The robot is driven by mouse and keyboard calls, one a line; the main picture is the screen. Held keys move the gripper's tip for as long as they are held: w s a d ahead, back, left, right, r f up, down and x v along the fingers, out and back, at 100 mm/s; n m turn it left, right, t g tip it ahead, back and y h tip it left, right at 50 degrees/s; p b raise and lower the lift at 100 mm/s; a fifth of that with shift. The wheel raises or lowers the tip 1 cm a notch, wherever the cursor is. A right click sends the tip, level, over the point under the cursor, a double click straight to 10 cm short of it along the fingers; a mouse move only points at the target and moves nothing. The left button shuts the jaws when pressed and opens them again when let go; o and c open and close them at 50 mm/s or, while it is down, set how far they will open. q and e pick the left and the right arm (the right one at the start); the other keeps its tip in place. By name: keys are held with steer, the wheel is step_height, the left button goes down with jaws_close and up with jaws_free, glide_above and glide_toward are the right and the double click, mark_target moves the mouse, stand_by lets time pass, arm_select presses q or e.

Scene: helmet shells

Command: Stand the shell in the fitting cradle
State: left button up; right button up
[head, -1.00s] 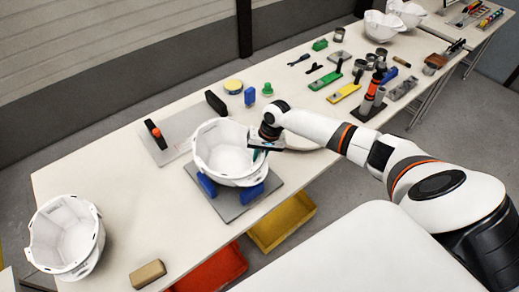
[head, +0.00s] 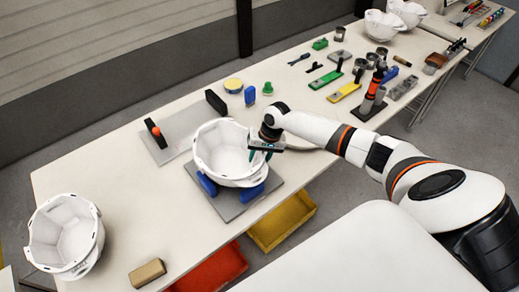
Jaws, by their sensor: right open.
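A white helmet shell (head: 225,151) rests in the fitting cradle, open side up. The cradle has blue supports (head: 207,184) on a grey base plate (head: 234,207). A second white shell (head: 65,236) sits open side up at the table's left end. My right gripper (head: 260,157) is at the right rim of the shell in the cradle, with its fingers pointing down. It is open; whether a finger touches the rim is too small to tell. My left gripper is not in view.
A grey plate with an orange-knobbed tool (head: 155,133) lies behind the cradle. A tan block (head: 147,273) is near the front edge. Red (head: 214,272) and yellow (head: 283,222) bins sit below that edge. Several tools and more shells (head: 385,24) stand farther right.

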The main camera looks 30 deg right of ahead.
steer(key=b+v, duration=0.2)
steer(key=v, duration=1)
steer(key=shift+b, duration=0.4)
